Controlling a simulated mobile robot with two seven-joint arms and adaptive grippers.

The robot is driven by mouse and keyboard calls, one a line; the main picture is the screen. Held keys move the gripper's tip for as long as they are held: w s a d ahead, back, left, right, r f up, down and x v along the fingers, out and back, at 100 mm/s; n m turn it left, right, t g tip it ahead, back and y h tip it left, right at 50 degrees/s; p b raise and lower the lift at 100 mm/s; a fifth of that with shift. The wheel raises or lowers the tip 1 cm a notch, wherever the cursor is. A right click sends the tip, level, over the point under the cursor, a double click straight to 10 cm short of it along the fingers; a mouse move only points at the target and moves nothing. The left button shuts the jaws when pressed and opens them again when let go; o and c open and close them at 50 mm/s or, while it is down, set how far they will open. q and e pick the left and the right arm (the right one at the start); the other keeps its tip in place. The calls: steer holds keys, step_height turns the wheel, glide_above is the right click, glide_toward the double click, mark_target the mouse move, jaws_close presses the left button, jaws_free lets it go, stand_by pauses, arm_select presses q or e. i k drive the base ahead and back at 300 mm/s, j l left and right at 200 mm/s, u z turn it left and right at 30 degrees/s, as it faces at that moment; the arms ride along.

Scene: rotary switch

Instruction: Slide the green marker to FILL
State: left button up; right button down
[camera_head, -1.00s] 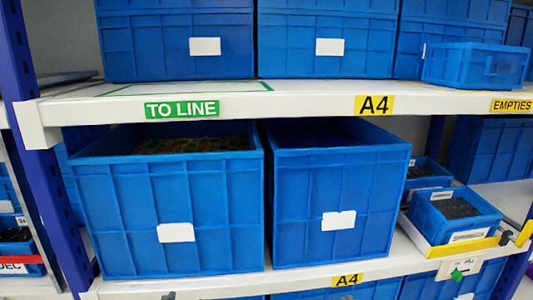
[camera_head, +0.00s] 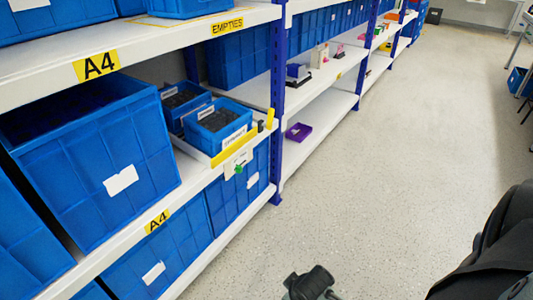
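The green marker (camera_head: 239,169) is a small knob on a white label plate (camera_head: 236,164) at the shelf's front edge. The plate hangs below a yellow-edged tray. The marker is too small here for me to read the plate's printing or tell its exact setting. A dark part of mine, probably my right gripper (camera_head: 310,283), shows at the bottom edge, well apart from the marker. Its fingers cannot be made out clearly. My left gripper is not in view.
A small blue bin (camera_head: 218,125) sits in the tray with the yellow rail (camera_head: 232,147), just above the plate. A blue rack post (camera_head: 278,110) stands right of it. Large blue crates (camera_head: 100,160) fill the left. The speckled floor (camera_head: 370,190) is open.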

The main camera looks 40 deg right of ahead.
mark_target(238, 168)
steer(key=z, duration=0.85)
